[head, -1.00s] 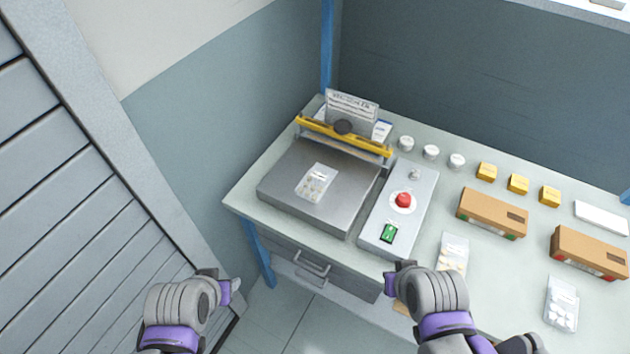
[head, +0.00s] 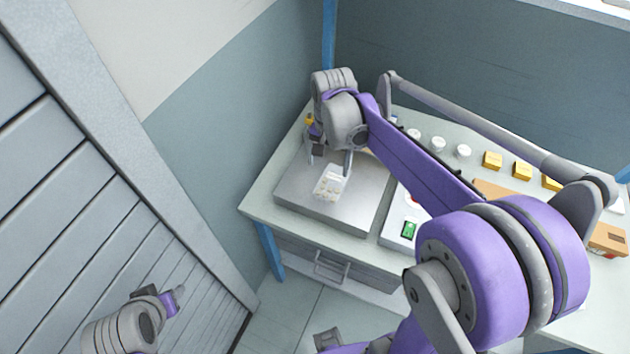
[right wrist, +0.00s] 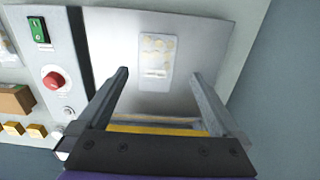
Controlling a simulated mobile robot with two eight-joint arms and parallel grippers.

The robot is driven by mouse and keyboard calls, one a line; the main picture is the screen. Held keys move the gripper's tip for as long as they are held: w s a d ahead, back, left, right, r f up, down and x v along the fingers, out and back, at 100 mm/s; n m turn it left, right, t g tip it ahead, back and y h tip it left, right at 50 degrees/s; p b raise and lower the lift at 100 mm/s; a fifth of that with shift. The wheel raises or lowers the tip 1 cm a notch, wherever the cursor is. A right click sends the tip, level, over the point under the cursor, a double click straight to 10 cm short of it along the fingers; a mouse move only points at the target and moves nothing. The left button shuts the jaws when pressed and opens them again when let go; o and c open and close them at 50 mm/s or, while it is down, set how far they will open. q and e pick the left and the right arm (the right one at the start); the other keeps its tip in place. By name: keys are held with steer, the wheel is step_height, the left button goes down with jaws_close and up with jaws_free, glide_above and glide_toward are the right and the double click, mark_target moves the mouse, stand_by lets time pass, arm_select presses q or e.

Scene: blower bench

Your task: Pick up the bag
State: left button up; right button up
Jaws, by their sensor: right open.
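A small clear bag (head: 331,190) with pale round pieces inside lies flat on the grey metal plate (head: 365,190) at the left end of the bench. My right gripper (head: 329,163) is open and points down just above the bag. In the right wrist view the bag (right wrist: 158,56) lies ahead of the fingertips (right wrist: 158,75), roughly centred between them, with nothing between the fingers. I cannot tell the exact height gap. My left gripper (head: 168,296) hangs at the lower left, away from the bench; its jaws are too unclear to read.
A yellow bar (right wrist: 155,130) crosses the plate's back. A control box with a red button (right wrist: 53,80) and green switch (head: 409,229) stands beside the plate. White pots (head: 438,143), yellow boxes (head: 492,160) and brown boxes (head: 608,240) fill the right side, partly behind my arm.

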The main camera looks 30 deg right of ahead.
glide_above(329, 188)
step_height(329, 188, down, 4)
steer(key=shift+s+f, duration=0.1)
steer(key=shift+f, duration=0.5)
steer(key=f, duration=0.4)
steer(key=shift+w+f, duration=0.2)
steer(key=shift+f, duration=0.15)
arm_select(q)
steer(key=shift+s+d+f, duration=0.15)
steer(key=shift+s+f, duration=0.05)
steer(key=shift+s, duration=0.05)
